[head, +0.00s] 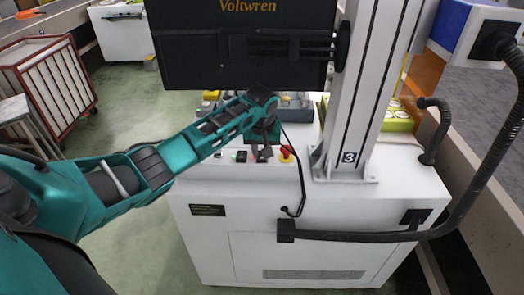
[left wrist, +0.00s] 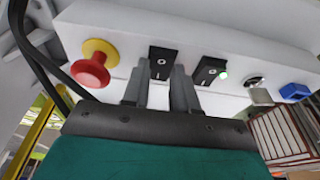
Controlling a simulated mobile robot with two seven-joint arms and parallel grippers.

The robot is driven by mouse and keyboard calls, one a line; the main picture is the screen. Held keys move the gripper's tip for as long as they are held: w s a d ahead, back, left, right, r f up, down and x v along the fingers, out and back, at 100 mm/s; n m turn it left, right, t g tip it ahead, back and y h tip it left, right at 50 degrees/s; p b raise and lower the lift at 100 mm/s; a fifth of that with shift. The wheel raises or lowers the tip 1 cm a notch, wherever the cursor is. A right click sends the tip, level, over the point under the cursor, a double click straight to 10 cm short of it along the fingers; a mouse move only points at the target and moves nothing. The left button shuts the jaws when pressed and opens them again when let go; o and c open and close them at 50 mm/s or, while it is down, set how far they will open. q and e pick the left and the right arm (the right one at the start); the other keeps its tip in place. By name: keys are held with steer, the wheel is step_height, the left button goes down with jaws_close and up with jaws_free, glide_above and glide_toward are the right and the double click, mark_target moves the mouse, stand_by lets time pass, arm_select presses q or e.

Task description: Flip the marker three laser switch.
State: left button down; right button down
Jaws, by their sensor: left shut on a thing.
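The white laser machine (head: 300,225) bears a marker "3" (head: 349,157) on its column base. Its front panel has two black rocker switches. One switch (left wrist: 163,62) is beside the red emergency stop; the other (left wrist: 209,70) has a lit green lamp (left wrist: 223,74) next to it. I cannot read a laser label on either. My left gripper (head: 263,152) reaches down to the panel from the left. In the left wrist view its fingers (left wrist: 157,88) stand at both sides of the switch beside the emergency stop, shut on it. My right gripper is not in view.
The red emergency stop (left wrist: 90,70) on its yellow collar is close beside the fingers. A key switch (left wrist: 258,90) and a blue connector (left wrist: 295,91) lie along the panel. A black cable (head: 298,175) hangs over the front. A black monitor (head: 245,45) overhangs the panel.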

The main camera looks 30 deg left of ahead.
arm_select(q)
steer(key=shift+w+a+g+h, duration=0.15)
steer(key=shift+g+h, duration=0.15)
steer(key=shift+g, duration=0.2)
steer(key=c, duration=0.9)
jaws_free()
steer(key=r, duration=0.4)
steer(key=s+r, duration=0.1)
steer(key=r, duration=0.3)
steer(key=d+r, duration=0.1)
steer(key=r, duration=0.4)
steer(key=shift+s, duration=0.25)
steer(key=shift+f, duration=0.1)
